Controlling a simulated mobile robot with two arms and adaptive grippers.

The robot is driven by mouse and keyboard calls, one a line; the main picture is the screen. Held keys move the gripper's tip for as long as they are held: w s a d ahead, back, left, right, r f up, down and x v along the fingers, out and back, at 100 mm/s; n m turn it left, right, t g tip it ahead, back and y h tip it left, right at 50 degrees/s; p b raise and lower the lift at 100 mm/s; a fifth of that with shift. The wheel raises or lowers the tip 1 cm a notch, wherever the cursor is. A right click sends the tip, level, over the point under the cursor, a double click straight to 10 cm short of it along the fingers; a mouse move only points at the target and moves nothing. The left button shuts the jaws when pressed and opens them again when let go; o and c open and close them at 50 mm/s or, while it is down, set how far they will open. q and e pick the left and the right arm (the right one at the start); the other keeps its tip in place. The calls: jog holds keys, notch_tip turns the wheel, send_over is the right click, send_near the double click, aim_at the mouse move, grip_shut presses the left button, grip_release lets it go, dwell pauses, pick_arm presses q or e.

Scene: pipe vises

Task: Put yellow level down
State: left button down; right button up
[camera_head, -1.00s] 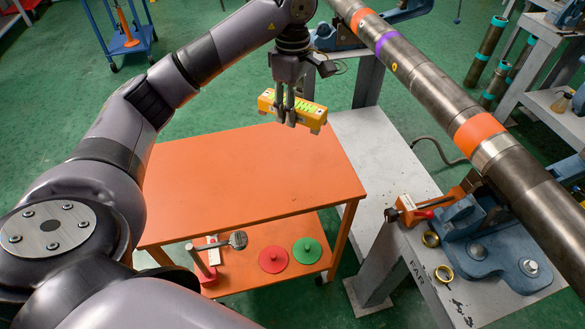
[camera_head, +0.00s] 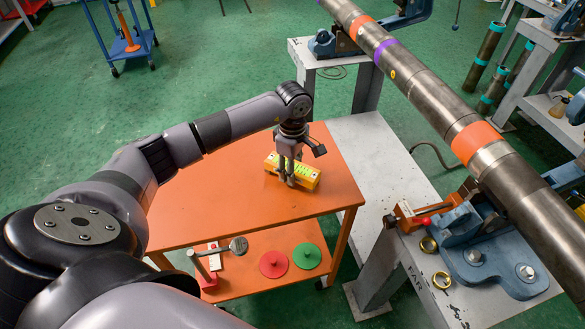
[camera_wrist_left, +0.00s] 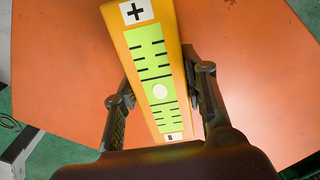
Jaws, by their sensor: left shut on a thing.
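The yellow level (camera_head: 305,175) is at the orange cart's top shelf (camera_head: 225,207), toward its far right part. It seems to rest on the surface or be just above it; I cannot tell which. My left gripper (camera_head: 288,180) points down and is shut on the level, one finger on each side. In the left wrist view the level (camera_wrist_left: 152,70) shows a green scale with a plus at one end and a minus at the other, between the fingers of the left gripper (camera_wrist_left: 160,98). My right gripper is not in view.
A long steel pipe (camera_head: 430,90) lies in blue vises on grey stands to the right. The cart top around the level is clear.

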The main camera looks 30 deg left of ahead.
pick_arm(q)
jog(key=shift+f, duration=0.3)
jog(key=c, duration=1)
grip_release()
jog(key=shift+r, duration=0.25)
notch_tip(320, 180, up, 12)
jog(key=shift+f+b, duration=0.2)
jog(key=shift+b, duration=0.7)
